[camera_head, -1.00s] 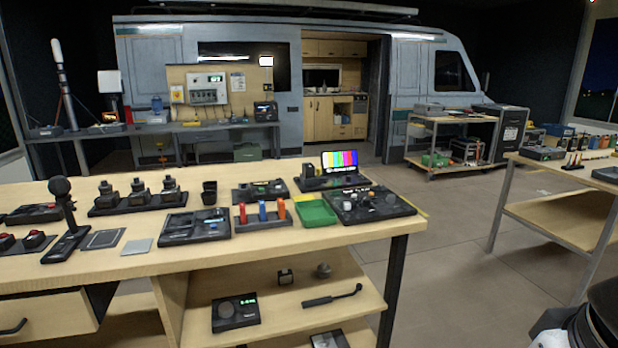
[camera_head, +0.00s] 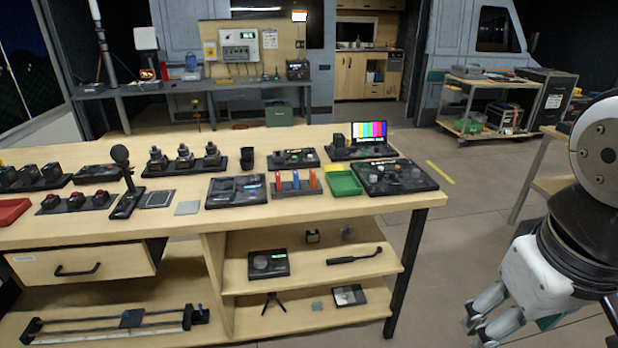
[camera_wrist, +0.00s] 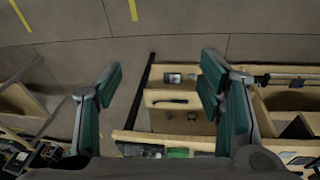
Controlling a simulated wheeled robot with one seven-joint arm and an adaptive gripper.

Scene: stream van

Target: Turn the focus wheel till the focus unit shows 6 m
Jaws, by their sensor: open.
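A black unit with a round grey knob and a small green display (camera_head: 268,264) sits on the middle shelf under the wooden bench. It looks like the focus unit with its wheel; its digits are too small to read. My gripper (camera_head: 478,325) hangs low at the right of the head view, well clear of the bench and pointing down. In the wrist view my gripper (camera_wrist: 160,88) is open and empty, its teal pads wide apart. The wrist view shows the shelves upside down beyond the fingers; I cannot make out the unit there.
A black lever tool (camera_head: 355,256) lies right of the unit on the same shelf. A dark table leg (camera_head: 405,272) stands at the bench's right end. The benchtop (camera_head: 250,215) above carries several control panels and a green tray (camera_head: 343,184). Open floor lies between the bench and my arm.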

